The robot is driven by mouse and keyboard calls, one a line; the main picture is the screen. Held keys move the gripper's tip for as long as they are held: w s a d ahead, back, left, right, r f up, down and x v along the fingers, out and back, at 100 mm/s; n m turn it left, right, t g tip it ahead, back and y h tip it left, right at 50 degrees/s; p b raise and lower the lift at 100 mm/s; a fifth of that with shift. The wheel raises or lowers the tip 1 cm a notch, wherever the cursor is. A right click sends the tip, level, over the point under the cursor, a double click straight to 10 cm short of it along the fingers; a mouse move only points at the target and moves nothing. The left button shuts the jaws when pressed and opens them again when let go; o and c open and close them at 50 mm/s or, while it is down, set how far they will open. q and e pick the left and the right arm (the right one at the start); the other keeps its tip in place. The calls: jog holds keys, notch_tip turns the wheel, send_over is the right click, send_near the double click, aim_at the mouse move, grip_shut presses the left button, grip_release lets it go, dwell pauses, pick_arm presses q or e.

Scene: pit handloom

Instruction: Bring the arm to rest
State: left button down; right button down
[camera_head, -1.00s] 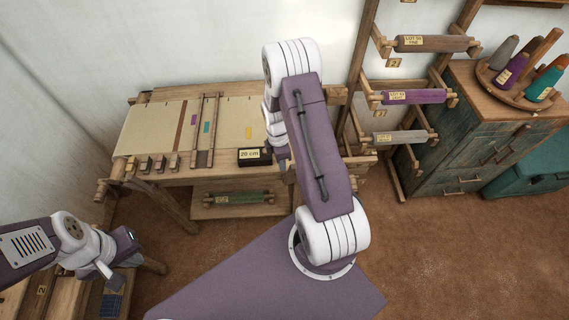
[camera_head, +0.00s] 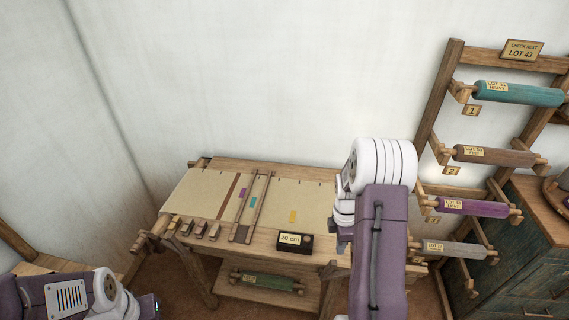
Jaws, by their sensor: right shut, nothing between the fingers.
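My right arm rises from the bottom edge, right of centre, with its purple link upright and a white ribbed joint at the top. My right gripper (camera_head: 343,234) hangs at the left side of this arm, partly hidden by it, close to the right end of the loom. It is shut and holds nothing. My left arm shows only as a purple and white piece in the lower left corner. Its gripper fingers are outside the picture.
The wooden loom (camera_head: 262,166) carries cream cloth, with a black "20 cm" box (camera_head: 294,241) on it. A green roll (camera_head: 268,282) lies on its lower shelf. At right stand a rack with several yarn rolls (camera_head: 519,93) and a cabinet (camera_head: 531,270). The wall behind is bare.

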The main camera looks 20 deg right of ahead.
jog(key=shift+a, duration=0.1)
jog(key=w+a+r+n+t+b, duration=0.25)
jog(key=a+r, duration=0.25)
jog(key=a, duration=0.4)
jog(key=s+a+m, duration=0.9)
jog(key=m, duration=0.7)
jog(key=shift+s+m, duration=0.15)
jog(key=shift+m, duration=0.1)
